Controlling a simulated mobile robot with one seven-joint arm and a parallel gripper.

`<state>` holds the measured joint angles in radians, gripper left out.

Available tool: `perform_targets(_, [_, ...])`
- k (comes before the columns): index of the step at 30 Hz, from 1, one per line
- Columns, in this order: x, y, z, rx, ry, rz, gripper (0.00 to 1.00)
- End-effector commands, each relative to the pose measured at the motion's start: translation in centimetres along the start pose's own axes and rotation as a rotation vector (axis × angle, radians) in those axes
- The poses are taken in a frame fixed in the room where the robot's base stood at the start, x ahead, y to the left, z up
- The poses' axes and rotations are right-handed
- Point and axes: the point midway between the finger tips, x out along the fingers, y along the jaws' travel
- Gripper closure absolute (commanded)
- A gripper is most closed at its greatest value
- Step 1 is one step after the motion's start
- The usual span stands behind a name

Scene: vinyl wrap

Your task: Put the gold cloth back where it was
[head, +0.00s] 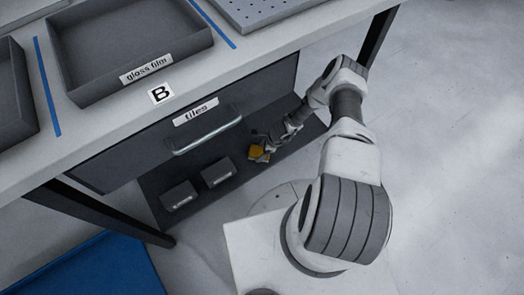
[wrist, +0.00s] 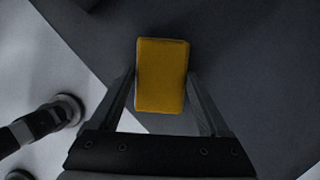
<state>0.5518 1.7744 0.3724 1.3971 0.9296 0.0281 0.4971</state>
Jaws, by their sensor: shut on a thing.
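The gold cloth (wrist: 162,75) is a small yellow-gold block between the two fingers of my gripper (wrist: 162,88) in the wrist view. The fingers are shut on its sides. In the head view the gold cloth (head: 257,153) shows at the end of my arm, at the dark lower shelf (head: 240,188) under the bench and right of two grey boxes. My gripper (head: 262,148) is small and partly blends with the dark shelf there. I cannot tell whether the cloth touches the shelf.
Two grey labelled boxes (head: 179,196) (head: 217,173) stand on the shelf's left part. Above is a shut drawer labelled "tiles" (head: 195,116) with a protruding handle (head: 208,137). On the bench top is a "glass film" tray (head: 147,70). A blue mat (head: 85,268) lies on the floor.

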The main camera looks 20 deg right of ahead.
Motion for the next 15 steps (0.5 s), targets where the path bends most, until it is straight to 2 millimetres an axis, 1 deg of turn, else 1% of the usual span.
perform_targets(3, [0.23, 0.02, -0.10, 0.000, 0.000, 0.000, 0.73])
perform_targets(4, [0.26, 0.02, -0.12, 0.000, 0.000, 0.001, 0.18])
perform_targets(7, [0.22, 0.02, -0.11, 0.000, 0.000, 0.001, 0.00])
perform_targets(15, [0.11, 0.00, -0.07, 0.000, 0.000, 0.000, 0.00])
